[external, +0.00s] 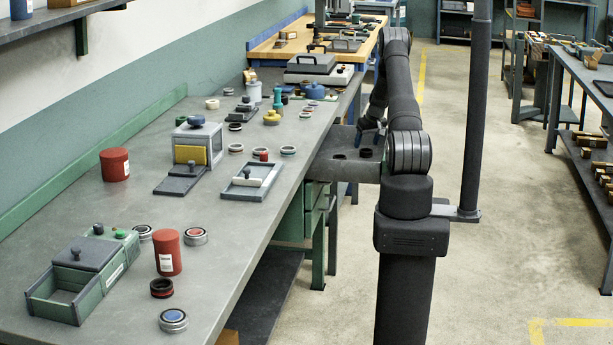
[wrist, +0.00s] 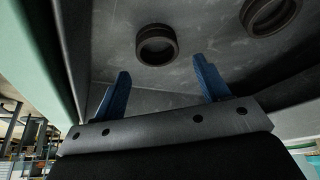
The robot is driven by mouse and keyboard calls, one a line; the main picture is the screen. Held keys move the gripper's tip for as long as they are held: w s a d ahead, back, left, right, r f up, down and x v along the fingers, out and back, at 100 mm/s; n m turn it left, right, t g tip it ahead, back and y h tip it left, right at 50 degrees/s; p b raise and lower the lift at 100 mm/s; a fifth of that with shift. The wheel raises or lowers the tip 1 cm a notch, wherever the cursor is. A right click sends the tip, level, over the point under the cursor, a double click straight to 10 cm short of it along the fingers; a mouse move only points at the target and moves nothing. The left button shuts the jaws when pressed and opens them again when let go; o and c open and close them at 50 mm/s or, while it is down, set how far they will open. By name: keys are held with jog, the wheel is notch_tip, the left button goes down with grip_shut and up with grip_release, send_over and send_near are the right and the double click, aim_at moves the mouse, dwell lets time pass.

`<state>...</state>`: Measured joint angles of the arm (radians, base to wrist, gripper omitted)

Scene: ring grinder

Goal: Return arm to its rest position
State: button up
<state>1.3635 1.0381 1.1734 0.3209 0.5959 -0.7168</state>
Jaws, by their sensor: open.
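My gripper (wrist: 161,66) shows two blue fingers standing well apart in the wrist view, with nothing between them. In the external view my gripper (external: 371,134) is low over a grey tray (external: 328,168) beside the bench, partly hidden by my own arm. A dark ring (wrist: 157,45) lies on the grey surface beyond the fingertips, apart from them. A second dark ring (wrist: 270,14) is at the upper right of the wrist view. A dark ring (external: 366,152) also shows in the tray in the external view.
The long grey bench (external: 120,215) holds red canisters (external: 167,252), a green box (external: 85,275), a white-sided machine (external: 197,143) and several rings. A dark vertical post (external: 475,110) stands right of my arm. Tray walls are close around my gripper.

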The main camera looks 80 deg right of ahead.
notch_tip(320, 180, up, 8)
jog(key=w+a+r+n, duration=0.1)
jog(key=w+a+r, duration=1)
jog(key=a+r, duration=0.3)
jog(key=w+f, duration=0.2)
jog(key=w, duration=0.1)
jog(key=w+f, duration=0.3)
jog(key=w, duration=0.1)
jog(key=w+a+f, duration=0.1)
jog(key=w+f, duration=0.1)
jog(key=w, duration=0.2)
jog(key=shift+w+f, duration=0.2)
jog(key=shift+f, duration=0.75)
jog(key=shift+o, duration=0.4)
